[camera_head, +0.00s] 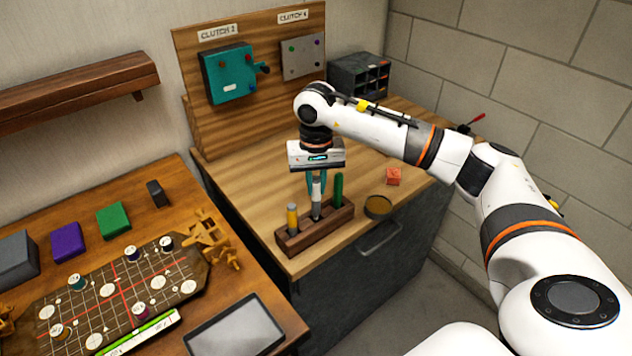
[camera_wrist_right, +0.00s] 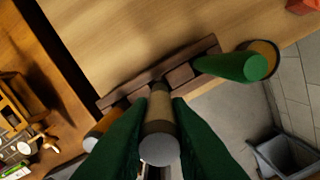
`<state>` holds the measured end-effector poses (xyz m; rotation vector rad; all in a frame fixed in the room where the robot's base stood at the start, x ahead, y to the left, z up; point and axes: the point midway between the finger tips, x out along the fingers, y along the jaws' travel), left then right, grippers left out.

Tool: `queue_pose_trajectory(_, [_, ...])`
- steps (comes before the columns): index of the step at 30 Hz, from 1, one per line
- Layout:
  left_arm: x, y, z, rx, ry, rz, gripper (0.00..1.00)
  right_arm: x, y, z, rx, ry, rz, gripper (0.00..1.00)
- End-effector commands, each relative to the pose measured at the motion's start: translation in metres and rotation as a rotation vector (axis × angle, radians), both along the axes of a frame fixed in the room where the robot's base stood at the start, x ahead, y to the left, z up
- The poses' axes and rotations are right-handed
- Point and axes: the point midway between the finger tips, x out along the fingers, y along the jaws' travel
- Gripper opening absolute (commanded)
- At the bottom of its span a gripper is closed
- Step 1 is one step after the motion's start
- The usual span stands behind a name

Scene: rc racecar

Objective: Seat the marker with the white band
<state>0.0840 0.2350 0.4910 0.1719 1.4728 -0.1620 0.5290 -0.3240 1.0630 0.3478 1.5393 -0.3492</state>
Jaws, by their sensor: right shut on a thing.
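A dark wooden rack (camera_head: 330,225) stands near the front edge of the right-hand bench. My right gripper (camera_head: 316,182) points down over its middle and is shut on a pale grey-and-white marker (camera_head: 316,197). The marker is upright, its lower end at the rack's middle; I cannot tell how deep it sits. In the right wrist view the held marker (camera_wrist_right: 160,135) shows a grey end between the green fingers (camera_wrist_right: 160,120). A yellow marker (camera_head: 292,218) stands at the rack's left end and a green marker (camera_head: 338,188) at its right end. My left gripper is out of view.
A round brown-topped dish (camera_head: 378,206) and a red block (camera_head: 393,176) are right of the rack. A teal box (camera_head: 229,75) hangs on the backboard. A game board (camera_head: 120,290) and tablet (camera_head: 235,328) lie on the left table. Bench space behind the rack is clear.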

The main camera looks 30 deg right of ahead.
Motion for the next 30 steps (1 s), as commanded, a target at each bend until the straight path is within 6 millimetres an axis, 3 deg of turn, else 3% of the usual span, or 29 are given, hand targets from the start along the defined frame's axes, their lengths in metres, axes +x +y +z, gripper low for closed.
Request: queue_pose_trajectory(30, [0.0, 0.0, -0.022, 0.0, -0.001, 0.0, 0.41, 0.0, 0.0, -0.027, 0.0, 0.0, 0.0, 0.0])
